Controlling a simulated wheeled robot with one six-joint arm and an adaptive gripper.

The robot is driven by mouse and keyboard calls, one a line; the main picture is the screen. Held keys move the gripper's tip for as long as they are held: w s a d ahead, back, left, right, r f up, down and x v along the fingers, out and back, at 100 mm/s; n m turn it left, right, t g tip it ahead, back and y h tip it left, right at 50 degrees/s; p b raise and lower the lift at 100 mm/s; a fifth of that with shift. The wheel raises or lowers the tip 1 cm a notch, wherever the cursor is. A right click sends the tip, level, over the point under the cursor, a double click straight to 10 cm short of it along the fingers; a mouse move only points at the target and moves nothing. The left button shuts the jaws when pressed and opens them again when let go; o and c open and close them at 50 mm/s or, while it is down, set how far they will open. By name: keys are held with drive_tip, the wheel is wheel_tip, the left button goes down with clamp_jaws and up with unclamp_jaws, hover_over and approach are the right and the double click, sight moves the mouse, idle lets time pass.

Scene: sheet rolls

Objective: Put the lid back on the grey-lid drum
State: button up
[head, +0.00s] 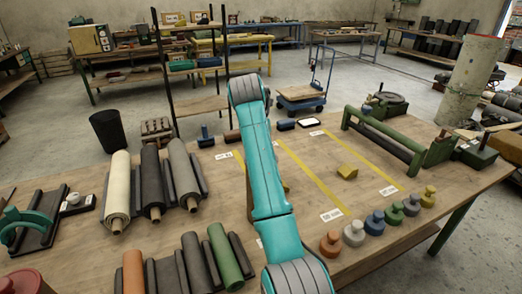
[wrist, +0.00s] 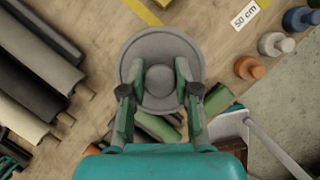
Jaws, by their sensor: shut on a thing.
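In the wrist view a round grey lid (wrist: 137,50) with a rounded knob in its middle sits between the two fingers of my gripper (wrist: 160,84). The fingers are shut on it, and the lid faces the camera. In the head view my teal arm reaches down over the near part of the table, and my gripper and the lid are out of sight. I cannot make out a drum for the grey lid in either view.
The wooden table (head: 300,185) carries large rolls (head: 117,190) at left and smaller rolls (head: 228,255) at front. Several coloured knobbed pieces (head: 353,233) line the right front edge. A green roller frame (head: 390,140) stands behind. The yellow-striped middle is mostly clear around a yellow block (head: 347,172).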

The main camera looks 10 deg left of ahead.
drive_tip(key=shift+f, duration=0.1)
idle(0.7)
drive_tip(key=o, duration=1.6)
drive_tip(key=shift+r, duration=3.5)
clamp_jaws()
